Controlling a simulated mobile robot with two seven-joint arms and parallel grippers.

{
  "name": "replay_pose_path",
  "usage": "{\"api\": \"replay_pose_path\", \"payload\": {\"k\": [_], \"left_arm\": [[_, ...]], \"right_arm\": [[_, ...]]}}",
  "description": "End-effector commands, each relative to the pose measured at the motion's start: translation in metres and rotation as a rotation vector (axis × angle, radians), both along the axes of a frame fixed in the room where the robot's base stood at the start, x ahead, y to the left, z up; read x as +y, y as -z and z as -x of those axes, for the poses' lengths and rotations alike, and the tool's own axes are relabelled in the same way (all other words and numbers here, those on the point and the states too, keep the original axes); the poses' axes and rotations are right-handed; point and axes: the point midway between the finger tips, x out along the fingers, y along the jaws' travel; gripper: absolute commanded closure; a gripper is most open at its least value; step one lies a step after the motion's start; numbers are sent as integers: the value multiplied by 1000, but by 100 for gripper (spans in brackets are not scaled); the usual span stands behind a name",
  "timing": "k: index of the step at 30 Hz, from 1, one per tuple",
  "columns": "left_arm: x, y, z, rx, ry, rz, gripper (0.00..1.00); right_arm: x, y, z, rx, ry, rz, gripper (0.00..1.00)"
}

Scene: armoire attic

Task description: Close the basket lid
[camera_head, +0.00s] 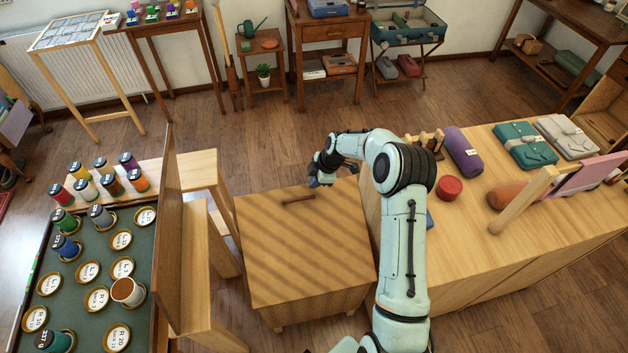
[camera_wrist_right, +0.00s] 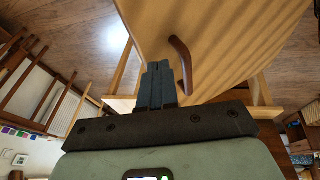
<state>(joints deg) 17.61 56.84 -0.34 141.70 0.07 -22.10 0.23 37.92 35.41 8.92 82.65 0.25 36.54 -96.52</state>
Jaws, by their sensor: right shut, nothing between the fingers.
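The basket (camera_head: 310,305) is a box with a woven-patterned tan surface, standing on the floor in the middle of the head view. Its lid (camera_head: 285,240) lies flat across the top, with no open gap visible in this view. A brown handle (camera_head: 299,199) sits on the lid; it also shows in the right wrist view (camera_wrist_right: 181,60). My right gripper (camera_head: 313,182) is near the lid's far edge, just beyond the handle. In the wrist view its fingers (camera_wrist_right: 157,70) are together and empty beside the handle. My left gripper is not in view.
A wooden bench (camera_head: 520,225) with a purple roll (camera_head: 462,152) and a red tin (camera_head: 449,188) stands close to the basket's right. A stool (camera_head: 200,170) and a green-topped table (camera_head: 75,290) with jars stand to the left. Open floor lies behind the basket.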

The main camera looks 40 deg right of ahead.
Motion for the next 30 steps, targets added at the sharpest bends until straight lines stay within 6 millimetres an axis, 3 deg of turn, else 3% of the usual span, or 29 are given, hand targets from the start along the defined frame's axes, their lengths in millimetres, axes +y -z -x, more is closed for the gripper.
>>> {"api": "replay_pose_path", "payload": {"k": [9, 23, 30], "left_arm": [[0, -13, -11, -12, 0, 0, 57], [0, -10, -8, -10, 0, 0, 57], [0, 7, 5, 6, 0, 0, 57]], "right_arm": [[-8, 20, -13, -3, 2, 0, 100], [-8, 26, -14, -2, 2, 1, 100], [-12, 59, -21, 3, 1, -1, 100]]}}
